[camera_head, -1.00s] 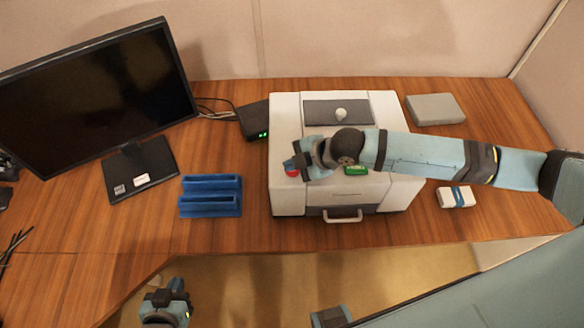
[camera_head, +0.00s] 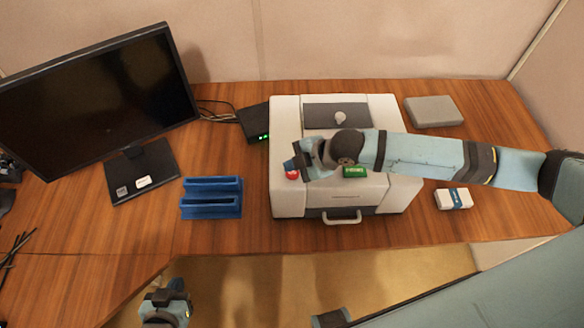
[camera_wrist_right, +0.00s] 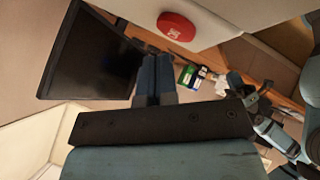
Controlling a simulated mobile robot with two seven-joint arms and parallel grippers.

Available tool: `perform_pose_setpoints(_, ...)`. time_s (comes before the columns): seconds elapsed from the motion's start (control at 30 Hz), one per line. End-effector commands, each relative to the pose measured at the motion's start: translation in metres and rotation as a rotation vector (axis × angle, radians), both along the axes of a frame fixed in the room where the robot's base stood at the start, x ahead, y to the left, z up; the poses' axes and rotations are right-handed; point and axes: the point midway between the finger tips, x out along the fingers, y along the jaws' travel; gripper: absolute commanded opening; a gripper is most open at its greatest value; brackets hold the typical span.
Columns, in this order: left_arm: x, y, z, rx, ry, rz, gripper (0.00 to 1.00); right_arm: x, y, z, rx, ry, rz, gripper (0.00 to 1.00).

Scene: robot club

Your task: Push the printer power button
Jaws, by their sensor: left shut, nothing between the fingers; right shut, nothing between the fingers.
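The printer (camera_head: 285,200) is a white and grey box on the wooden desk, with a handle at its front. Its red power button (camera_head: 292,174) is on the left of the top face, partly hidden by my right gripper. In the right wrist view the round red button (camera_wrist_right: 176,26) shows whole, with white marking, apart from the fingers in the picture. My right gripper (camera_head: 291,164) is shut and empty, right by the button; contact cannot be told. It also shows in the right wrist view (camera_wrist_right: 154,62). My left gripper (camera_head: 176,285) is shut and empty below the desk's front edge.
A green display (camera_head: 355,171) is on the printer. A monitor (camera_head: 95,95) and a blue slotted holder (camera_head: 211,206) stand to the left. A black box with green lights (camera_head: 254,122) is behind. A grey box (camera_head: 434,111) and a white-blue box (camera_head: 454,198) lie to the right.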

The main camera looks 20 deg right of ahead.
Motion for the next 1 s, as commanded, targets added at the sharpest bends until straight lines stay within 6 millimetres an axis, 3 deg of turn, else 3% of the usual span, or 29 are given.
perform_pose_setpoints(0.43,0.0,0.0,0.008,-0.001,-0.002,0.0,0.0,0.0,0.0,0.007,0.0,0.0,0.0,0.0)
perform_pose_setpoints(1.0,0.0,0.0,0.057,0.0,-0.001,0.0,0.0,0.0,0.0,0.062,0.0,0.0,0.0,0.0)
